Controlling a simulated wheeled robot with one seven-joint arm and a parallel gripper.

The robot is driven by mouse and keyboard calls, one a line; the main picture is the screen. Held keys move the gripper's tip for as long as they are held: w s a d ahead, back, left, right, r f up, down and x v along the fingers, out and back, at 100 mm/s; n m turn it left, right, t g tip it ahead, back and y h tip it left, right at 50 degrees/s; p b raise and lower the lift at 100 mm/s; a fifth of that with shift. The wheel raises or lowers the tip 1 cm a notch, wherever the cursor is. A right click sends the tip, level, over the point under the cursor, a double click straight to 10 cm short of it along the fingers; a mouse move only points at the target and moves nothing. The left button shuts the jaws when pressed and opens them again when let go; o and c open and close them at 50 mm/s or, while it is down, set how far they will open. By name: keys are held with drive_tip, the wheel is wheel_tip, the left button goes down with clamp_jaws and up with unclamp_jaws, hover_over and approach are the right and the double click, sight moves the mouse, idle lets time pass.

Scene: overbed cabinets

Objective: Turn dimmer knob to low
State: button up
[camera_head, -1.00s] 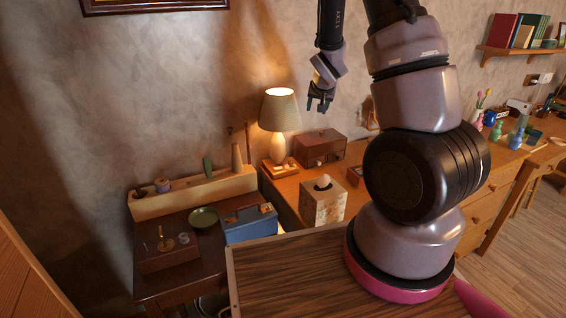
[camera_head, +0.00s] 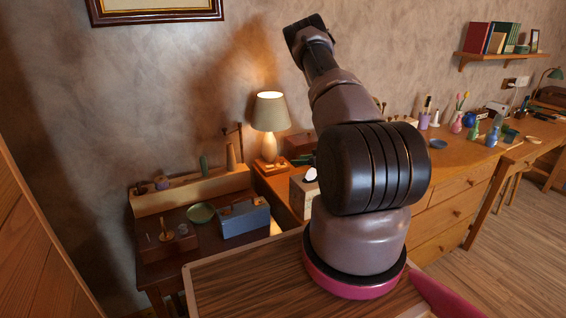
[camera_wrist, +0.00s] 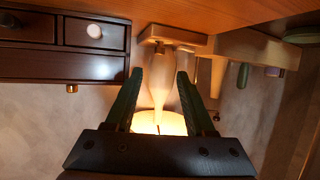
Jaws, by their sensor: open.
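A lit table lamp (camera_head: 270,112) with a cream shade stands on the desk, on a small wooden base (camera_head: 270,166). In the wrist view the scene is upside down: the lamp's pale body (camera_wrist: 162,80) hangs from its base (camera_wrist: 172,36) at the top, and the glowing shade is low, partly behind my gripper. The dimmer knob is too small to make out surely on the base. My gripper (camera_wrist: 160,73) is open and empty, its two dark fingers appearing on either side of the lamp body; contact cannot be told.
A dark drawer chest (camera_wrist: 60,45) sits beside the lamp, with a white round thing (camera_wrist: 94,31) in front of its drawers. A tissue box (camera_head: 300,192) stands nearer. A blue box (camera_head: 243,220) and green dish (camera_head: 200,213) lie on the left table.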

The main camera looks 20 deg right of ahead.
sight(282, 160)
drive_tip(key=x, duration=0.9)
clamp_jaws()
